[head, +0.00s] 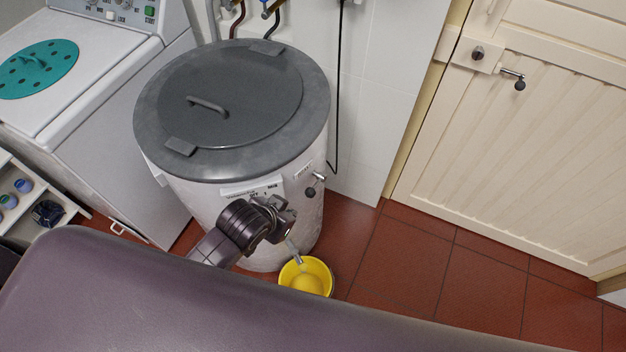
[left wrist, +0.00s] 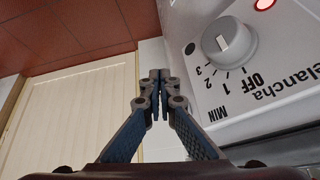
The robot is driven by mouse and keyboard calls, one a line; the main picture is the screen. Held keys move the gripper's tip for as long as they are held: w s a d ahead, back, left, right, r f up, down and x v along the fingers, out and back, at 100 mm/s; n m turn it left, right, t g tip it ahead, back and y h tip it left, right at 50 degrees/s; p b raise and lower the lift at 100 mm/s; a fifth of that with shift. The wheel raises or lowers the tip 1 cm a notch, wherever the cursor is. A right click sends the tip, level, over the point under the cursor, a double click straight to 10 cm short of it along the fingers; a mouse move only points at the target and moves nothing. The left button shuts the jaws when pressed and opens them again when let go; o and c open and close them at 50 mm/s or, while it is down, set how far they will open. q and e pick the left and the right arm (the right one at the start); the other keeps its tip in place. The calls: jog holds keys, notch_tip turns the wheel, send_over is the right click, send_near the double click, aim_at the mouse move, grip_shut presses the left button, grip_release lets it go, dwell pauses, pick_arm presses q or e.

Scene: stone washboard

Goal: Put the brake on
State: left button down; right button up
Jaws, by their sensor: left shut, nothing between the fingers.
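The white spin dryer (head: 182,205) with a grey lid (head: 240,95) stands upright on the red floor. A small metal lever with a dark ball end (head: 314,186) sticks out of its right side, likely the brake. My left gripper (head: 284,212) is in front of the dryer, below and left of that lever and apart from it. In the left wrist view its fingers (left wrist: 160,76) are shut and empty. That view also shows the dial (left wrist: 229,42), marked OFF and numbers, with its white pointer, right of the fingertips. The lever is not visible there. My right gripper is out of view.
A yellow bucket (head: 306,277) stands on the floor under the dryer's spout (head: 293,253). A washing machine (head: 110,125) stands at left, and a cream door (head: 520,140) with a ball-ended handle (head: 517,80) at right. The red floor (head: 420,260) between dryer and door is free.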

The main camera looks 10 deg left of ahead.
pick_arm(q)
jog(key=w+d+r+m+t+h, duration=0.1)
jog(key=w+d+r+t, duration=0.1)
jog(key=w+r, duration=0.4)
jog(key=shift+w+d+r+m, duration=0.2)
jog(key=shift+d+r+m, duration=0.2)
jog(key=shift+d+r, duration=0.15)
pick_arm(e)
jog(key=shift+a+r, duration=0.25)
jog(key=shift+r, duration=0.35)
pick_arm(q)
jog(key=p, duration=0.1)
send_over(313, 192)
jog(key=w+d, duration=0.1)
jog(key=w, duration=0.1)
notch_tip(313, 192, down, 7)
jog(key=f, duration=0.1)
jog(key=s+f, duration=0.1)
jog(key=f, duration=0.1)
jog(key=shift+s+a+p, duration=0.35)
jog(key=shift+p, duration=0.05)
jog(key=shift+s+a+f, duration=0.15)
jog(key=shift+s+f, duration=0.05)
jog(key=shift+f, duration=0.1)
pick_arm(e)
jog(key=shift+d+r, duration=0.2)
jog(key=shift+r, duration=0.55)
